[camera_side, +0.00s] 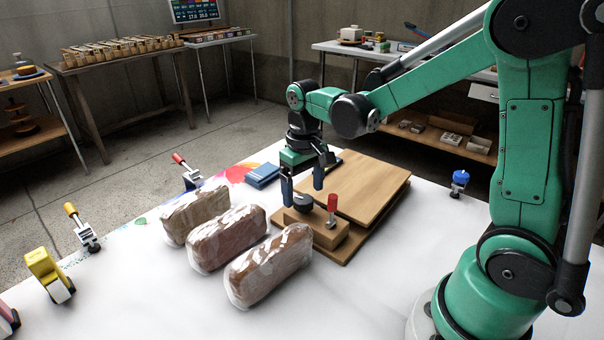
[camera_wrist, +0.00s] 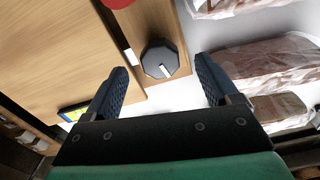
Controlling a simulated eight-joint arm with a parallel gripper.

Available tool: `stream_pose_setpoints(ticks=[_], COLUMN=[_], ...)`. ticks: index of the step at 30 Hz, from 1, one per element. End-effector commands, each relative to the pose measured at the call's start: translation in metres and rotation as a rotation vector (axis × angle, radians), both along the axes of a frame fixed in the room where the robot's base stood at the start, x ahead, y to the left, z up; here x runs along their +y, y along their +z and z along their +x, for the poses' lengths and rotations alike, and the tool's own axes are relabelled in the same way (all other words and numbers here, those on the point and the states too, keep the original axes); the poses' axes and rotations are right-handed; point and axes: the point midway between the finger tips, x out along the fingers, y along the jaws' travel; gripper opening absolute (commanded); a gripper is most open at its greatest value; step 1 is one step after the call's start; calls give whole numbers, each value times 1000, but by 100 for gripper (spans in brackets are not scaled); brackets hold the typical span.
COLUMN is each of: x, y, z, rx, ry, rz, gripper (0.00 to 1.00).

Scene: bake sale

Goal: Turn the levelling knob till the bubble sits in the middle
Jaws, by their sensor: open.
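The levelling knob (camera_side: 302,203) is dark and many-sided, on a wooden block at the near edge of a board (camera_side: 352,181). In the wrist view the knob (camera_wrist: 158,58) has a pale line on its face. My gripper (camera_side: 303,188) is open, fingers pointing down on either side of the knob; in the wrist view its fingertips (camera_wrist: 162,66) flank the knob with gaps. A small yellow-green piece (camera_wrist: 72,112) with a dark-blue edge shows past the board in the wrist view; I cannot tell whether it is the level vial. I cannot make out a bubble.
A red-handled clamp (camera_side: 332,208) stands close right of the knob. Several wrapped loaves (camera_side: 268,266) lie to the left and front. A blue block (camera_side: 262,175) lies behind. Other clamps line the table edge. The white table's front (camera_side: 340,300) is clear.

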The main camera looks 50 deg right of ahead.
Motion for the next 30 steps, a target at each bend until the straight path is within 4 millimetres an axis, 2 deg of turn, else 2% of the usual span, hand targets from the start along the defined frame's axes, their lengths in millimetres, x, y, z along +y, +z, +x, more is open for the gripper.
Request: stream_pose_setpoints(ticks=[6, 15, 21, 24, 30], x=[0, 0, 0, 0, 0], y=[-17, -19, -19, -19, -19], z=[0, 0, 0, 0, 0], rx=[-1, -1, -1, -1, -1], ry=[1, 1, 1, 1, -54], rz=[0, 0, 0, 0, 0], gripper=[81, 81, 24, 0, 0])
